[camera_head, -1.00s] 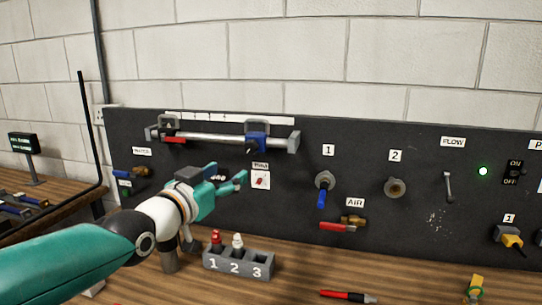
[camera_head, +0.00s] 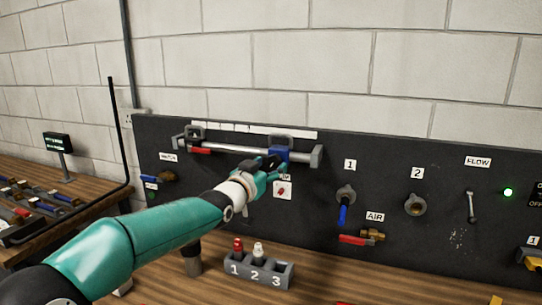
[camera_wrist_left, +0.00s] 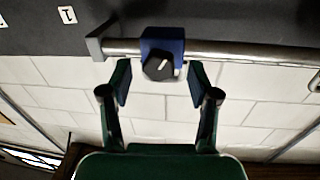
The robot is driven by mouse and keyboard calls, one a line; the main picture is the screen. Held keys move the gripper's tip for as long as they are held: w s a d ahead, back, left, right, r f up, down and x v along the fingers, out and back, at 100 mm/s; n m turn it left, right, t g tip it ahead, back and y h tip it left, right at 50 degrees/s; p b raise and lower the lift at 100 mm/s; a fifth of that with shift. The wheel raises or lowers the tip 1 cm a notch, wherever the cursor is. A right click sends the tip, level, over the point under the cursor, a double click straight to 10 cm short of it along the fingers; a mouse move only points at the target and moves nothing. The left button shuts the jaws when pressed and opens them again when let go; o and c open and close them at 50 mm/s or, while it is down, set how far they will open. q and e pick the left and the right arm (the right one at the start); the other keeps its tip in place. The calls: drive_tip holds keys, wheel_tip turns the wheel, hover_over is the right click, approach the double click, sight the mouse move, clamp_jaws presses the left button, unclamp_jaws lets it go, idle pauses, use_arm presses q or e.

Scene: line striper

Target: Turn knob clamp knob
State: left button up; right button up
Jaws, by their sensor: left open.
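The clamp is a blue block (camera_head: 279,150) on a horizontal metal rail (camera_head: 235,151) on the dark panel. In the left wrist view the blue block (camera_wrist_left: 178,41) carries a round black knob (camera_wrist_left: 158,67) with a white mark on its face. My left gripper (camera_head: 279,168) is at the clamp in the head view and partly covers it. In the wrist view the left gripper (camera_wrist_left: 159,82) is open, one finger on each side of the knob, with visible gaps. The knob is hidden or too small to make out in the head view. My right gripper is not in view.
The dark panel (camera_head: 390,150) also bears a blue-handled valve (camera_head: 344,205), port 2 (camera_head: 415,204), a red-handled air valve (camera_head: 362,238) and a lever (camera_head: 470,206). A black bent rod (camera_head: 119,130) rises at left.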

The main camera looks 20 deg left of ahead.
use_arm(q)
drive_tip(key=shift+w+d+p, duration=0.15)
drive_tip(key=shift+w+p, duration=0.15)
drive_tip(key=shift+w, duration=0.85)
